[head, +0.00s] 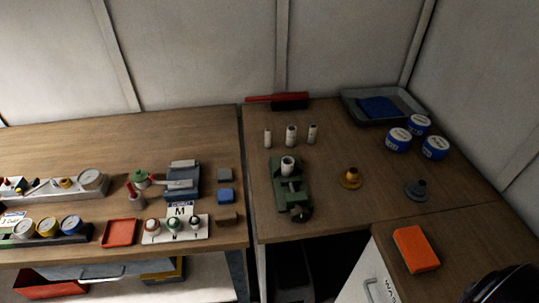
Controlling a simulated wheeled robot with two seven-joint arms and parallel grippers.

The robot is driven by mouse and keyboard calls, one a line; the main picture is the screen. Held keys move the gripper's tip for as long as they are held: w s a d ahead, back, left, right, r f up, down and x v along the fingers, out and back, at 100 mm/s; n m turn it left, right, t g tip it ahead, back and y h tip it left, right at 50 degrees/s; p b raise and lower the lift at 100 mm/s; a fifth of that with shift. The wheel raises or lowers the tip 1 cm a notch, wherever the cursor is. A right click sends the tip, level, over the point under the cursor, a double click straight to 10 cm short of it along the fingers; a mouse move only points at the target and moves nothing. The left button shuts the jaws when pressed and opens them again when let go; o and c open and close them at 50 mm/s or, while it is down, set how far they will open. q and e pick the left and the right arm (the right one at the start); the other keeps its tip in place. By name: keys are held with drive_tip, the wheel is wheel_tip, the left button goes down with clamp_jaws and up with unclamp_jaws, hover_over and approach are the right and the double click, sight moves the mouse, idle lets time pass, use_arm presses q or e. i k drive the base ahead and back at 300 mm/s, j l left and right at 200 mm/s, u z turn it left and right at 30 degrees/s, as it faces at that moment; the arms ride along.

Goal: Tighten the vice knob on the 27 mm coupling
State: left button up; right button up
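A green vice (280,197) stands on the right-hand table near its front edge. A short white pipe coupling (287,166) stands upright at the vice's far part; I cannot tell whether the jaws touch it. The dark vice knob (301,214) is at the vice's near end, close to the table's edge. Neither of my grippers is recognisable in the head view, and nothing is touching the vice or knob.
Blue-and-white tins (398,140) and a grey tray (352,108) are behind. An orange block (415,249) lies front right. A dark object fills the bottom right corner. The left bench (60,146) is crowded.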

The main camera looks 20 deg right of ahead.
sight(299, 214)
drive_tip(key=z, duration=0.95)
